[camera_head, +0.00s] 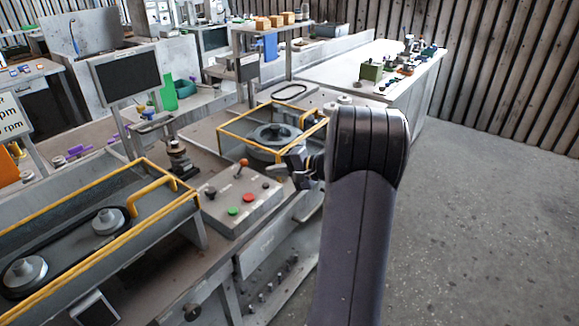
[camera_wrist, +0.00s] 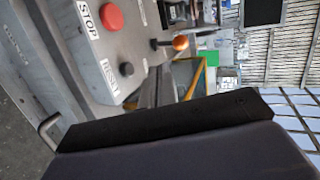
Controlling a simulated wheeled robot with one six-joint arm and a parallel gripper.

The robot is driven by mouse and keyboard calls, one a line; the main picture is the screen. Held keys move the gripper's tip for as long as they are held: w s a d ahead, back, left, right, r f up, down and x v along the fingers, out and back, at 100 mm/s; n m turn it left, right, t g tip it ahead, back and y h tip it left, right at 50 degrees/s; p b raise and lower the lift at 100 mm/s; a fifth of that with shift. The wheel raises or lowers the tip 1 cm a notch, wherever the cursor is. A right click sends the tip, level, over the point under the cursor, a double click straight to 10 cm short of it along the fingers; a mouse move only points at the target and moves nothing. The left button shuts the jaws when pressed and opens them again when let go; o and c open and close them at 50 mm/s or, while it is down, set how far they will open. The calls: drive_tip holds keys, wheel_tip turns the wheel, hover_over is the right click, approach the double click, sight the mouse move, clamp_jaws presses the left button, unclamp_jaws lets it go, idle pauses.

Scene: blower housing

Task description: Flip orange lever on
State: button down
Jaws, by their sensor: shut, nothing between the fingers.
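The orange lever (camera_head: 244,162) is a dark stick with an orange ball end on top of a grey control box (camera_head: 262,203). It leans a little toward the back right in the head view. In the wrist view the orange ball (camera_wrist: 180,42) shows right of the box's buttons, with its stick sideways. My gripper (camera_head: 299,172) is shut and empty. It is to the right of the lever in the head view, above the box's right end, and apart from the lever. My arm partly hides the area behind the gripper.
The box also has a green button (camera_head: 233,211), a red STOP button (camera_wrist: 112,16) and a black RESET button (camera_wrist: 124,67). A yellow-framed blower housing (camera_head: 268,140) stands behind it. A yellow-railed belt unit (camera_head: 70,225) is at left. The floor at right (camera_head: 490,200) is clear.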

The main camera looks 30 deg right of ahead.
sight(241, 168)
drive_tip(key=w+a, duration=0.1)
drive_tip(key=w+a+p, duration=0.1)
drive_tip(key=w, duration=0.1)
drive_tip(key=w+a, duration=0.1)
drive_tip(key=w, duration=0.1)
drive_tip(key=shift+w+p, duration=0.1)
drive_tip(key=shift+p, duration=0.2)
